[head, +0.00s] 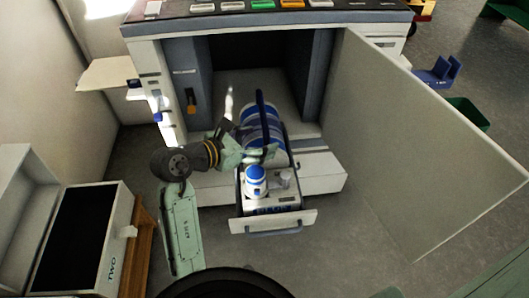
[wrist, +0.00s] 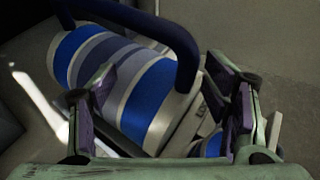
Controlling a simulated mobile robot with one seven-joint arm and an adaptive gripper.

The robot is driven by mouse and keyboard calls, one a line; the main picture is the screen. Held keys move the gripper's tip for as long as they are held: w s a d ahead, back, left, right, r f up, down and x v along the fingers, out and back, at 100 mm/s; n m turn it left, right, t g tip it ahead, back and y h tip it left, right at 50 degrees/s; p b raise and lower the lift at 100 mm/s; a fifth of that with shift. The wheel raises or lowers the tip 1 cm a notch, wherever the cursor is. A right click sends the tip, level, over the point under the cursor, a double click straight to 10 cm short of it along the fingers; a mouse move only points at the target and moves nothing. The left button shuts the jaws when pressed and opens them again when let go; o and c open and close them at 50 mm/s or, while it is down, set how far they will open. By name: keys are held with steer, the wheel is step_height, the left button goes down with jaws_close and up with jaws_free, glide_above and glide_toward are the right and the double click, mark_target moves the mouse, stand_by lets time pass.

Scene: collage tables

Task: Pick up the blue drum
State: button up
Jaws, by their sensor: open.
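The blue drum (head: 262,122) is a cylinder with blue, grey and white bands, at the mouth of the open cabinet. In the wrist view the drum (wrist: 152,95) appears tilted and fills the space beyond and between my fingers. A dark blue bar (wrist: 187,55) arches over it. My gripper (head: 247,142) is open at the drum's near side, partly covering it in the head view. In the wrist view my gripper (wrist: 160,75) has its fingers spread wide, one towards each side of the drum. I cannot tell whether either finger touches it.
A pulled-out drawer (head: 300,216) below holds a smaller blue-and-white canister (head: 256,182) and a grey part. The open cabinet door (head: 425,140) blocks the right. An open white box (head: 110,245) stands at the lower left. Floor (head: 350,240) is clear right of the drawer.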

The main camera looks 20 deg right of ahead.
jaws_close()
stand_by(0.8)
stand_by(0.5)
steer(key=shift+r, duration=0.1)
